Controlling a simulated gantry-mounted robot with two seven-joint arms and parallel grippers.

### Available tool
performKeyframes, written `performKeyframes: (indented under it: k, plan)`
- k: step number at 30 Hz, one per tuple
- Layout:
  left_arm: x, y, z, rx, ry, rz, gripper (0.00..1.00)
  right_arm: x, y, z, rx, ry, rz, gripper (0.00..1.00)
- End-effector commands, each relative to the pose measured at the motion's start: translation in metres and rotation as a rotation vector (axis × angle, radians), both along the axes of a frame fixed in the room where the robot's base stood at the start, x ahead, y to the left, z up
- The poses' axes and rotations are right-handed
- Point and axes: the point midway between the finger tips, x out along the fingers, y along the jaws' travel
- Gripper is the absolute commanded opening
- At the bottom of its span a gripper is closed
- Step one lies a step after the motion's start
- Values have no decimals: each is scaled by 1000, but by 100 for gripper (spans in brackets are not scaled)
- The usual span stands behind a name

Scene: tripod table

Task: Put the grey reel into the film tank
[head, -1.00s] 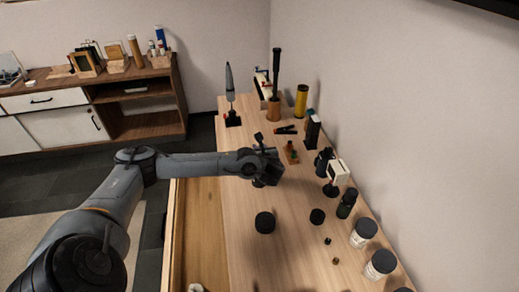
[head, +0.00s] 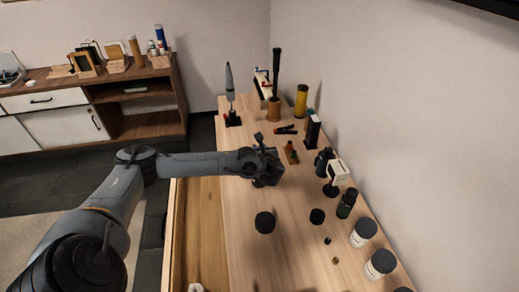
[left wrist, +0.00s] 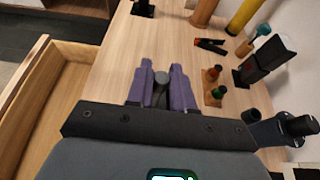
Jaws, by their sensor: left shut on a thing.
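My left gripper (left wrist: 162,92) has two purple fingers and is shut on a small dark grey piece with a rounded end (left wrist: 160,88). I cannot tell whether this is the grey reel; most of it is hidden between the fingers. In the head view the left gripper (head: 268,176) is over the middle of the wooden table, and what it holds is not clear. A wide black round object (head: 265,222) stands nearer on the table, apart from the gripper. It may be the film tank, but its inside does not show. My right gripper is not in view.
A smaller black round piece (head: 317,216) stands to the right. A dark bottle (head: 346,204) and white jars with dark lids (head: 363,233) line the wall side. An orange-brown stand (head: 291,152) is beyond the gripper. An open drawer (head: 200,235) lies left of the tabletop.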

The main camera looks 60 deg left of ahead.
Motion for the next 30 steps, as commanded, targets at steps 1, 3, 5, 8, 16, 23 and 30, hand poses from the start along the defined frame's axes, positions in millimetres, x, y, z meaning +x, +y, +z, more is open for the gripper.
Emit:
performKeyframes:
  k: [1, 3, 5, 8, 16, 23, 30]
  plan:
    - [0, 0, 0, 0, 0, 0, 0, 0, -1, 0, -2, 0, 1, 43]
    - [0, 0, 1, 0, 1, 0, 0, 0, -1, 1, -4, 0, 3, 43]
    - [0, 0, 0, 0, 0, 0, 0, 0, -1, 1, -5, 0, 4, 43]
    - [0, 0, 0, 0, 0, 0, 0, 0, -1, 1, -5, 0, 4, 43]
    - [0, 0, -2, 0, 0, 0, 0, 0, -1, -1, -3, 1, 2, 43]
    - [0, 0, -7, 0, 0, 0, 0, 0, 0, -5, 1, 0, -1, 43]
    - [0, 0, -13, 0, 0, 0, 0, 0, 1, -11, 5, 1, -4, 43]
